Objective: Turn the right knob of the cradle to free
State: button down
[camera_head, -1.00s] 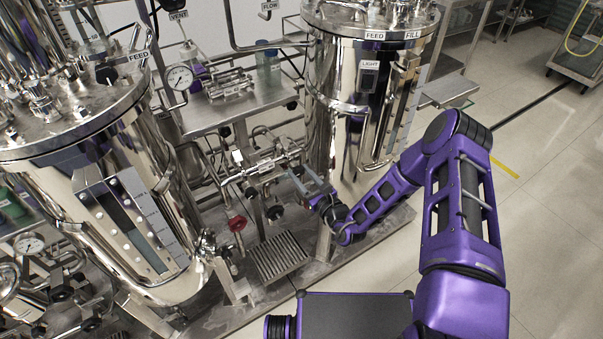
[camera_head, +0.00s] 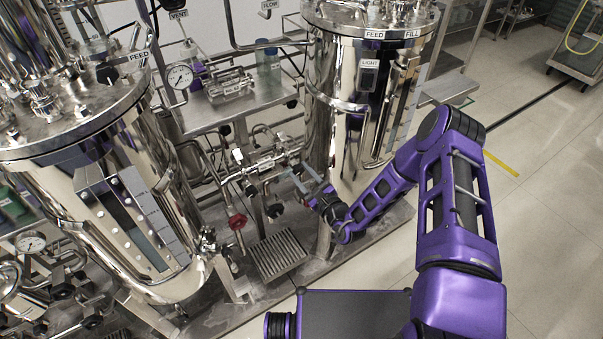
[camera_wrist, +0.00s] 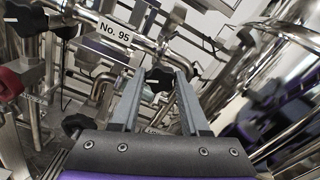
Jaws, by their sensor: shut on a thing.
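The cradle looks like the steel pipe assembly (camera_head: 262,166) between the two tanks; in the wrist view it carries a tag (camera_wrist: 115,28) reading "No. 95". A black knob (camera_wrist: 158,79) sits at its right, between the tips of my two grey fingers. My gripper (camera_wrist: 160,74) is shut on this knob; it also shows at the right end of the pipe in the head view (camera_head: 298,178). The fingers hide part of the knob, and its pointing direction is unclear. Another black knob (camera_wrist: 76,125) is at lower left. A small label below the held knob is partly hidden.
A large polished tank (camera_head: 335,130) stands close to the right of my gripper. Another tank (camera_head: 150,190) stands at left. A red knob (camera_head: 237,221) and a floor grate (camera_head: 278,255) lie below left. Open floor is at right.

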jog(key=shift+c, duration=2)
grip_release()
jog(key=v, duration=1.7)
jog(key=shift+s+d, duration=0.15)
